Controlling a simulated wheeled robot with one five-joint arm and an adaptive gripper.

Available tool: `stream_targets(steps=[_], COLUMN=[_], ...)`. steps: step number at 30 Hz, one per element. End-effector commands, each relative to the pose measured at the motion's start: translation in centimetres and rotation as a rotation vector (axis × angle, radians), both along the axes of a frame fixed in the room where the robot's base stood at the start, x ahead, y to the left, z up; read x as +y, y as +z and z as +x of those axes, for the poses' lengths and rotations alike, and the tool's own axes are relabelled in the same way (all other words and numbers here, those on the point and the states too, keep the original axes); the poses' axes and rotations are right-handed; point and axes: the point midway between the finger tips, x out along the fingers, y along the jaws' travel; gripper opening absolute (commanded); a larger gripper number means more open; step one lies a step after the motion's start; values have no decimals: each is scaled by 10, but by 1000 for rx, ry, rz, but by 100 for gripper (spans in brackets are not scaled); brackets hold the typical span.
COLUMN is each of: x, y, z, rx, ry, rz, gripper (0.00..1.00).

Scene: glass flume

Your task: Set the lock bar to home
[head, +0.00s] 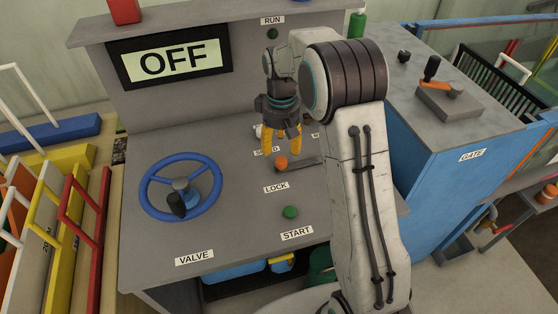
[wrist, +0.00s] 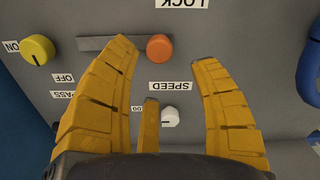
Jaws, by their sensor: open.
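The lock bar shows as an orange knob (head: 281,162) at the left end of a dark straight slot (head: 308,161), behind the LOCK label (head: 276,187). In the wrist view, which is upside down, the orange knob (wrist: 159,47) sits at the right end of the slot (wrist: 95,43). No home mark is readable at the slot. My gripper (head: 281,148) points down over the panel by the knob, with its yellow fingers spread. In the wrist view the knob appears between the two long fingers, with no visible contact. The fingers hide part of the slot.
A white SPEED knob (wrist: 170,117) and a yellow knob (wrist: 37,50) with ON and OFF labels are close by. A blue valve wheel (head: 181,187) stands at left, a green START button (head: 290,212) in front. The display (head: 172,60) reads OFF.

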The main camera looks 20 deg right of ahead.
Motion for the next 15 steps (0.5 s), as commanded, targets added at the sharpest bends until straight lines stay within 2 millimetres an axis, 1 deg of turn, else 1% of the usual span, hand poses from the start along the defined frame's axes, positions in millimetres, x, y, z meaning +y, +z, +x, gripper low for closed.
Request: stream_targets(steps=[9,15], x=[0,0], y=[-40,-58], z=[-1,-1], rx=[4,2], ry=[2,1], rz=[0,0], gripper=[56,56])
